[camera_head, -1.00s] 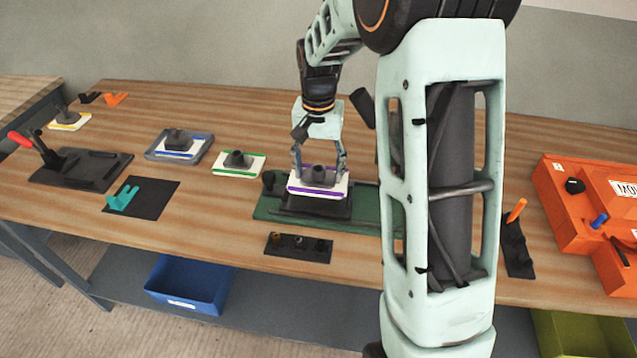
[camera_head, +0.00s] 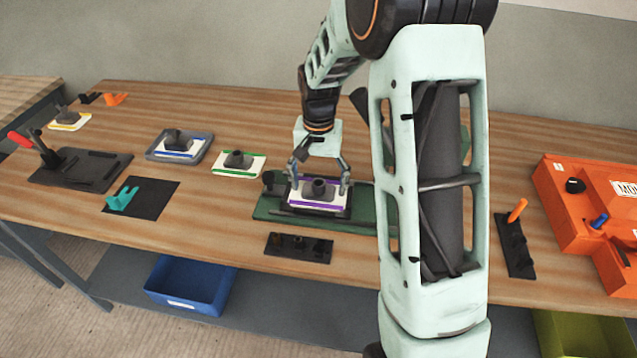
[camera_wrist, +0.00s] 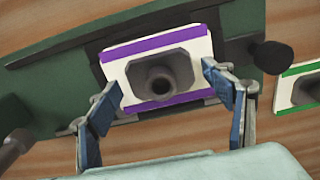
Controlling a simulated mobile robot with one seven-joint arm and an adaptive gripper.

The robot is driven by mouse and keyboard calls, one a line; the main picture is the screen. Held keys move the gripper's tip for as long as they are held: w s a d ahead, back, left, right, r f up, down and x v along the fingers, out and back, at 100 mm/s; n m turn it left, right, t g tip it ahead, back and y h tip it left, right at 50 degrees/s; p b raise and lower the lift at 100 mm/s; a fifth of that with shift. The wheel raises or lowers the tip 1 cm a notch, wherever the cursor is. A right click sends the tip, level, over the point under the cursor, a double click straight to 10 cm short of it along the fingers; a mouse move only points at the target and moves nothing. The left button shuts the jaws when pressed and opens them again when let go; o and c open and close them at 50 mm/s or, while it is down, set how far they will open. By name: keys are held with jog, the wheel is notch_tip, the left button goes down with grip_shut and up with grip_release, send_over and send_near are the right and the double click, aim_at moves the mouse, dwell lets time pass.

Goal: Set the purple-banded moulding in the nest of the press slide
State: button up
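The purple-banded moulding (camera_head: 319,193), a white plate with purple stripes and a grey raised boss, sits on the dark nest of the press slide (camera_head: 270,209), which has a green base. In the wrist view the moulding (camera_wrist: 125,82) lies within the dark nest frame (camera_wrist: 205,97), looking flat and roughly square to it. My gripper (camera_head: 319,186) is just above it with fingers spread wide. In the wrist view my gripper (camera_wrist: 165,100) has a finger on each side of the moulding, apart from its boss. Whether the moulding is fully down in the nest is hard to tell.
The green-banded moulding (camera_head: 238,163) and blue-banded moulding (camera_head: 178,145) on a grey tray stand to the left. A dark block with small studs (camera_head: 298,247) lies in front. A dark rack with an orange handle (camera_head: 516,245) and an orange machine (camera_head: 590,215) are to the right.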

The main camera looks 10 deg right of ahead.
notch_tip(320, 180, up, 13)
jog(key=shift+f+p, duration=0.2)
jog(key=shift+p, duration=0.1)
dwell(0.4)
dwell(0.3)
